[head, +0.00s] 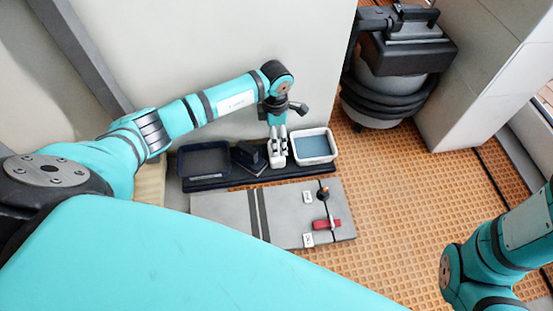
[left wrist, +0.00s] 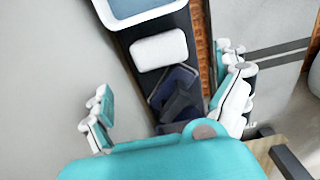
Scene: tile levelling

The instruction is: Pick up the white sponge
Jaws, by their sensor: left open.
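The white sponge (left wrist: 159,50) lies on the dark tray strip between the blue-filled basin and a dark trowel-like tool, in the left wrist view. My left gripper (left wrist: 163,80) is open, its fingers spread to either side in that view, with nothing between them touching the sponge that I can see. In the head view my left gripper (head: 278,146) points down over the strip just left of the basin, and the sponge there is mostly hidden by or blends with the white fingers. My right gripper is out of view; only part of the right arm shows.
The white basin of bluish water (head: 315,147) stands right of my gripper. The dark float tool (head: 248,156) and a dark tray (head: 204,160) are to the left. Grey tiles (head: 285,225) with a red-handled leveller (head: 327,224) lie in front. A vacuum (head: 393,75) stands at the back.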

